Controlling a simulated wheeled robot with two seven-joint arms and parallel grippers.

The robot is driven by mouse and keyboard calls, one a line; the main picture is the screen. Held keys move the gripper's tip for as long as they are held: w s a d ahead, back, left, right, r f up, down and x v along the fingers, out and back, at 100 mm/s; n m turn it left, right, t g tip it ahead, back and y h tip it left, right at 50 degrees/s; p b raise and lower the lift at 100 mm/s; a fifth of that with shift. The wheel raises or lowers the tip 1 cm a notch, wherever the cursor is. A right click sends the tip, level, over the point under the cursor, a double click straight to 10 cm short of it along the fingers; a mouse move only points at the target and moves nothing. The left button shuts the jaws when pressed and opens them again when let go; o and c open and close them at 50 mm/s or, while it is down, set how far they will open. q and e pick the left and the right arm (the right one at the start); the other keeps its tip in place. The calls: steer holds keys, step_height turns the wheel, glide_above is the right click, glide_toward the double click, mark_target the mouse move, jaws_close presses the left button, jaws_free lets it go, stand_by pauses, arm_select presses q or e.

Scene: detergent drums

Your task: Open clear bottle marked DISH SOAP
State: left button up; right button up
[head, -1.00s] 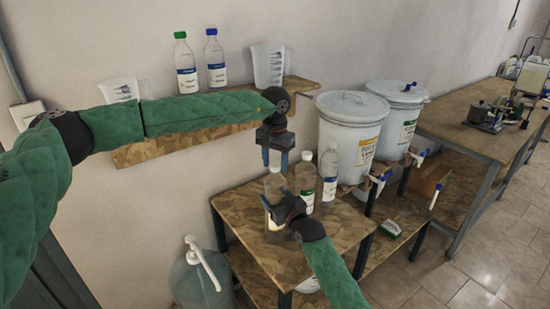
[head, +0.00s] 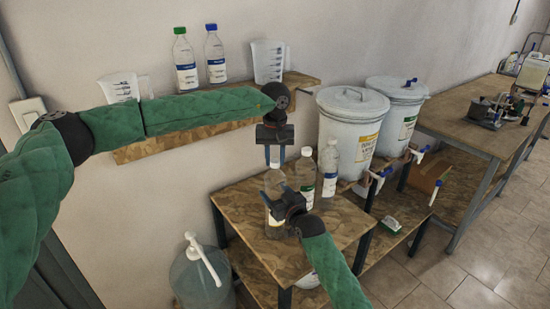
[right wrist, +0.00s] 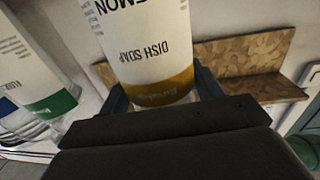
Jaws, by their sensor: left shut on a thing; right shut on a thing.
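The clear bottle marked DISH SOAP (head: 273,181) stands upright on the near wooden table. My right gripper (head: 275,207) is shut around the bottle's body from the front right. My left gripper (head: 274,155) points straight down over the bottle, its fingers shut at the bottle's top. The cap is hidden between those fingers. A second clear bottle with a green-banded label (head: 304,180) stands just to the right; it shows at left in the right wrist view (right wrist: 40,85).
A third clear bottle with a blue-banded label (head: 328,172) stands further right on the table (head: 262,245). Two white drums (head: 350,125) with taps stand behind. A wall shelf (head: 215,127) holds two capped bottles and measuring jugs. A large jug with a pump (head: 203,275) stands below left.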

arm_select(q)
steer(key=n, duration=1.9)
steer(key=shift+n, duration=0.4)
steer(key=n, duration=1.2)
steer(key=shift+r+n, duration=0.1)
steer(key=shift+n, duration=0.3)
steer(key=n, duration=0.5)
steer(key=shift+n, duration=0.4)
steer(key=n, duration=0.9)
steer(key=shift+n, duration=0.4)
